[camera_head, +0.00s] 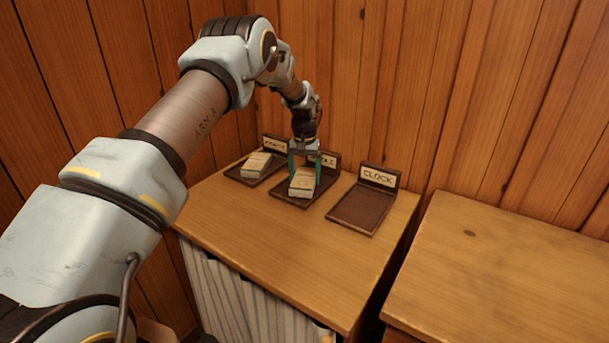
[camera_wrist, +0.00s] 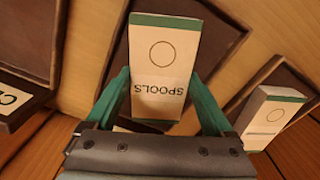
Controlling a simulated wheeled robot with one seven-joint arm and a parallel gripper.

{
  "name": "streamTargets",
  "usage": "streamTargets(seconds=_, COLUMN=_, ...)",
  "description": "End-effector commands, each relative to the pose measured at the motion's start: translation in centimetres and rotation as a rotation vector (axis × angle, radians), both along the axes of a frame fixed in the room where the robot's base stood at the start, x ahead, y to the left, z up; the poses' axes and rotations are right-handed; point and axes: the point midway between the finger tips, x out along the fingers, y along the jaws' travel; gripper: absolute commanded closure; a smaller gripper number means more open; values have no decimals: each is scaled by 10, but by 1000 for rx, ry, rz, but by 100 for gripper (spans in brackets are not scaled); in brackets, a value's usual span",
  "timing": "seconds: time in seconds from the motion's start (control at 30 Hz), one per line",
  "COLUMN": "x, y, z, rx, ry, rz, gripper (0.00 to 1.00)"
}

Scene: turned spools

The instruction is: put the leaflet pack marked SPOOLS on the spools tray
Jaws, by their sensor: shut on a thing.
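The leaflet pack marked SPOOLS (camera_wrist: 164,60) is cream with a green band and a circle on its face. My gripper (camera_head: 304,172), with green fingers, is shut on it, one finger on each side. The pack also shows in the head view (camera_head: 302,186), at the middle dark tray (camera_head: 322,196). I cannot tell whether it touches the tray floor or is just above it. The middle tray's label (camera_head: 330,160) is partly hidden behind my gripper, so I cannot read it fully.
The left tray (camera_head: 240,180) holds another pack (camera_head: 256,164); its label is hard to read. The right tray (camera_head: 362,212), labelled CLOCK (camera_head: 378,177), is empty. The trays stand on a wooden cabinet top (camera_head: 270,250) against plank walls. A second wooden top (camera_head: 500,270) at right is bare.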

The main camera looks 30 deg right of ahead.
Motion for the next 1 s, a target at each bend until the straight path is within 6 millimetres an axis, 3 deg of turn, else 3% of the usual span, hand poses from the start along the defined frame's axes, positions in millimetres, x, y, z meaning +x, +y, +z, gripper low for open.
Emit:
streamTargets(seconds=0.13, x=0, y=0, z=-4, rx=0, ry=0, rz=0, gripper=78)
streamTargets(seconds=0.17, x=0, y=0, z=-4, rx=1, ry=1, rz=0, gripper=12)
streamTargets(seconds=0.27, x=0, y=0, z=-3, rx=1, ry=1, rz=0, gripper=1)
streamTargets(seconds=0.67, x=0, y=0, z=8, rx=-1, ry=-1, rz=0, gripper=0)
streamTargets(seconds=1.0, x=1, y=-1, z=76, rx=-2, ry=-3, rz=0, gripper=0)
